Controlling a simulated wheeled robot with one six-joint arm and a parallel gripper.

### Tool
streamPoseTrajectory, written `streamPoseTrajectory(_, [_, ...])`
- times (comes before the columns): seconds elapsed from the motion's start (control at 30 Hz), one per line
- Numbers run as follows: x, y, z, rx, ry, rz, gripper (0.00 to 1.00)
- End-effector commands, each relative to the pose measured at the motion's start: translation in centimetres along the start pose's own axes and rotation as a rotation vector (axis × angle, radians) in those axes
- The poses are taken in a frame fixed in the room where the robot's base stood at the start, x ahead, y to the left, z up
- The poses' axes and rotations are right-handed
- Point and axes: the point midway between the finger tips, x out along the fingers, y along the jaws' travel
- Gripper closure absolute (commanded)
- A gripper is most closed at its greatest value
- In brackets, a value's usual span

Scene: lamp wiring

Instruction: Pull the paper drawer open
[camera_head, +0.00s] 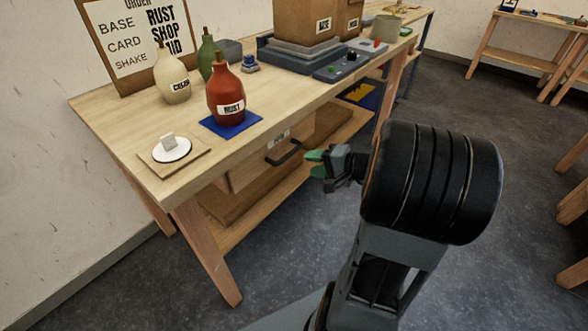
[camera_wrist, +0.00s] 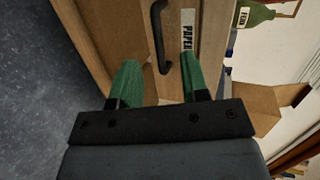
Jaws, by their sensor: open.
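In the wrist view the handle (camera_wrist: 159,35) and the label reading PAPER (camera_wrist: 188,30) lie just ahead of the fingertips. My gripper (camera_head: 315,163) has green fingers and is just right of the handle in the head view. In the wrist view my gripper (camera_wrist: 160,75) is open and empty, with the handle roughly in line with the gap, apart from the fingers.
The workbench top (camera_head: 130,110) carries a red bottle (camera_head: 225,97) on a blue mat, a cream bottle (camera_head: 172,82), a green bottle (camera_head: 207,55) and a white disc (camera_head: 171,150). A lower shelf (camera_head: 240,222) runs beneath the drawer. Floor in front is clear.

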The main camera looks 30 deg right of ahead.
Motion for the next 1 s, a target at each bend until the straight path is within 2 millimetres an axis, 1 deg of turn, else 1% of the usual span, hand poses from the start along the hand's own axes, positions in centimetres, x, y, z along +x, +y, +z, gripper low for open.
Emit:
streamPoseTrajectory(0.03, [-0.2, 1.8, -1.4, 0.021, 0.053, -0.041, 0.58])
streamPoseTrajectory(0.13, [-1.1, 2.7, -3.4, 0.036, 0.129, -0.098, 0.58])
streamPoseTrajectory(0.27, [-0.9, 3.0, -4.6, 0.042, 0.173, -0.132, 0.58])
streamPoseTrajectory(0.37, [0.4, 2.7, -5.0, 0.043, 0.178, -0.137, 0.58])
streamPoseTrajectory(0.7, [6.8, 1.9, -6.0, 0.042, 0.175, -0.134, 0.58])
streamPoseTrajectory(0.9, [9.6, 1.5, -6.6, 0.043, 0.176, -0.134, 0.58])
streamPoseTrajectory(1.0, [10.6, 1.3, -6.8, 0.043, 0.177, -0.135, 0.58])
